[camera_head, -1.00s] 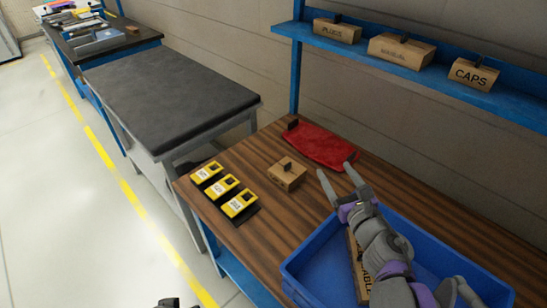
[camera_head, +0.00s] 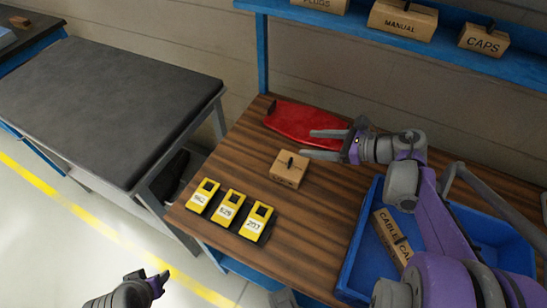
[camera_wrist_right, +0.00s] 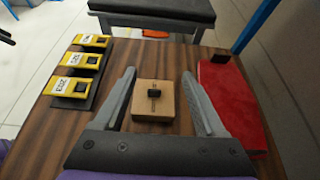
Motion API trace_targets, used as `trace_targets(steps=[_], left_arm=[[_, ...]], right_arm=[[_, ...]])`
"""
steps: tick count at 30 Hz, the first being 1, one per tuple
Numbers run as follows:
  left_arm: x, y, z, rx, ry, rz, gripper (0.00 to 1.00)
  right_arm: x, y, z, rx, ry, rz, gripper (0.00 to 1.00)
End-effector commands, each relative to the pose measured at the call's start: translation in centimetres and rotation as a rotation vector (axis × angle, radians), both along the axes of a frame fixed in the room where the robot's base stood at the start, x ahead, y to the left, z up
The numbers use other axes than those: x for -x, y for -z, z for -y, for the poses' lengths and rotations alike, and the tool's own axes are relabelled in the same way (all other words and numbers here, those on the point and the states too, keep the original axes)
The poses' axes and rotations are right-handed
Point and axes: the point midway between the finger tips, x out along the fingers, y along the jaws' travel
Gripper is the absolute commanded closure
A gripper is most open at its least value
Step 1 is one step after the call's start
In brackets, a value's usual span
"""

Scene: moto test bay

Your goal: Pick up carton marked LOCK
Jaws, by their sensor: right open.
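A small cardboard carton (camera_head: 286,176) with a dark grip on top stands upright on the wooden bench. Its front marking is too small to read surely. In the right wrist view the carton (camera_wrist_right: 143,108) lies between the two fingers, with gaps on both sides. My right gripper (camera_head: 310,144) is open and empty, with its fingertips just behind and right of the carton in the head view. It also shows in the right wrist view (camera_wrist_right: 158,73). My left gripper (camera_head: 155,280) is at the bottom left, over the floor, far from the carton; its opening is unclear.
Several yellow devices (camera_head: 228,208) stand in front-left. A blue crate (camera_head: 362,248) holding a carton marked CABLE (camera_head: 388,232) is at right. Cartons marked MANUAL (camera_head: 398,22) and CAPS (camera_head: 482,42) sit on the upper shelf.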

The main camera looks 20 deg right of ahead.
Motion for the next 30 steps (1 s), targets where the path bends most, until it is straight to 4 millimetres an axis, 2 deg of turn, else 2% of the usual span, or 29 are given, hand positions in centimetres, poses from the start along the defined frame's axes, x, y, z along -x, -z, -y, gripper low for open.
trace_targets(steps=[5,7,18,26,30], left_arm=[[0.0,-0.1,0.0,0.0,0.0,0.0,0.5],[0.0,0.1,0.0,0.0,0.0,-0.001,0.5],[0.3,1.8,0.0,0.0,0.0,-0.006,0.5],[0.3,1.7,0.0,0.0,0.0,-0.006,0.5],[0.3,1.8,0.0,0.0,0.0,-0.006,0.5]], right_arm=[[0.8,0.5,0.5,-0.004,-0.012,-0.031,0.27],[0.8,1.3,0.6,-0.005,-0.015,-0.033,0.27],[0.8,8.6,0.5,-0.004,-0.014,-0.031,0.27],[-0.6,9.2,-0.8,-0.006,-0.016,-0.031,0.27],[-2.0,10.1,-2.1,-0.005,-0.019,-0.03,0.27]])
